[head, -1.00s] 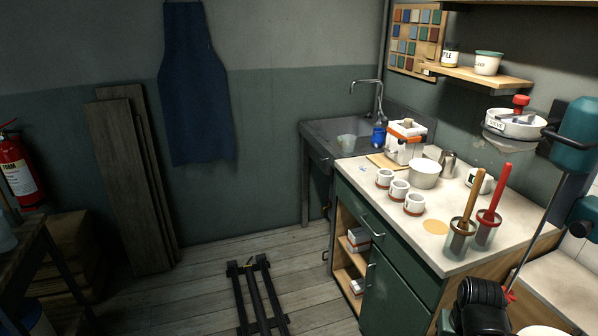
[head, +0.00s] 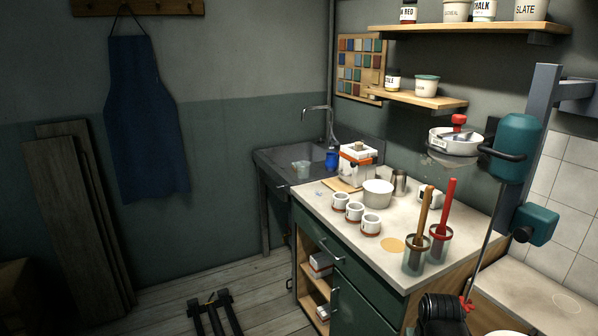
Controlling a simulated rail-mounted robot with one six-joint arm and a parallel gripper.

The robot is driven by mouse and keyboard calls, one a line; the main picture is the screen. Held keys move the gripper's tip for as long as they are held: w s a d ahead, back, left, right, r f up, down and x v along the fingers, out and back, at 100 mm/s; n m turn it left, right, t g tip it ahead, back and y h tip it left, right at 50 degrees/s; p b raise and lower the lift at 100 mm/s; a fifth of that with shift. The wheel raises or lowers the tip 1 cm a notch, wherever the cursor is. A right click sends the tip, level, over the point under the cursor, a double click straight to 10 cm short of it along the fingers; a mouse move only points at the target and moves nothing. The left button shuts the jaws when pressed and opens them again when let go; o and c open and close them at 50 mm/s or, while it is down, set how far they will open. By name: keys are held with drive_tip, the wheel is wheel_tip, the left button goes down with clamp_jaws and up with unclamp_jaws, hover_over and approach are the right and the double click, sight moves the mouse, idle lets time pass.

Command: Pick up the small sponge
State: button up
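The cream worktop (head: 325,196) holds several white cups (head: 355,212), a white bowl (head: 378,193), a metal jug (head: 399,182) and clear containers with tall handles (head: 440,238). A teal mixer (head: 515,148) stands right. The sink (head: 315,160) is behind left.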

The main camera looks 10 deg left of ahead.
idle(0.3)
drive_tip(key=o, duration=0.9)
